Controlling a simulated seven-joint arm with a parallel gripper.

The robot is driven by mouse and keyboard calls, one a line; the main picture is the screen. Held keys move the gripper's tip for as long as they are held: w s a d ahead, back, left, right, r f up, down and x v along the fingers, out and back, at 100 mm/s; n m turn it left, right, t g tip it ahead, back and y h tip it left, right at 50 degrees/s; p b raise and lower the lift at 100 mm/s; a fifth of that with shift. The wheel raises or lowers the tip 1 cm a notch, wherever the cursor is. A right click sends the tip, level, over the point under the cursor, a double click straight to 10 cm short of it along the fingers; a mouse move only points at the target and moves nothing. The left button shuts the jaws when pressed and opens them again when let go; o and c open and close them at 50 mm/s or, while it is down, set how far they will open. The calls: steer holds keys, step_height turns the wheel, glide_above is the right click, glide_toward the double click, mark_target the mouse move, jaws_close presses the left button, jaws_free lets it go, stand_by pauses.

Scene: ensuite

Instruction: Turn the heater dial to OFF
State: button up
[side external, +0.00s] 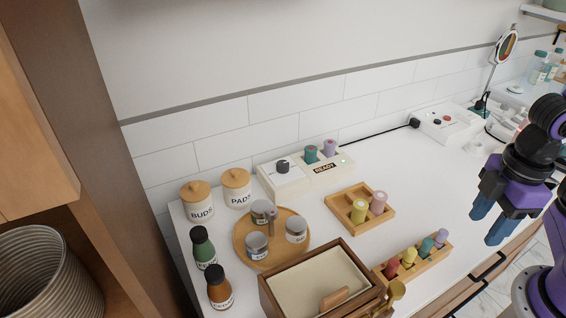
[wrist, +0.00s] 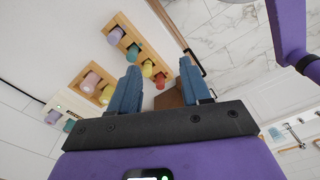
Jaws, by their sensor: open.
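The heater (side external: 305,175) is a white box at the back of the counter against the tiled wall. Its black dial (side external: 282,166) stands on the left part of its top; the dial's setting is too small to read. A teal roller and a purple roller stand in its right part, beside a READY label and a small green light. My gripper (side external: 490,222) is open and empty at the right, above the counter's front edge, far from the dial. In the wrist view my open blue fingers (wrist: 160,90) show with nothing between them. The heater (wrist: 62,112) shows partly at the left there.
A wooden tray (side external: 340,207) with two rollers stands before the heater. A wooden rack (side external: 436,258) of colored rollers is near the front edge. A round tray (side external: 246,250) with jars, canisters (side external: 197,206), bottles (side external: 203,245) and a wooden box (side external: 268,300) fill the left.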

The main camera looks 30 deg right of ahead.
steer(key=shift+o, duration=0.6)
steer(key=shift+w+a, duration=0.15)
steer(key=w+a+r+m, duration=0.4)
steer(key=w+a+m, duration=0.3)
steer(key=w+a, duration=0.3)
steer(key=m, duration=2.4)
glide_above(283, 163)
step_height(283, 163, down, 17)
steer(key=shift+f, duration=0.1)
steer(key=c, duration=1)
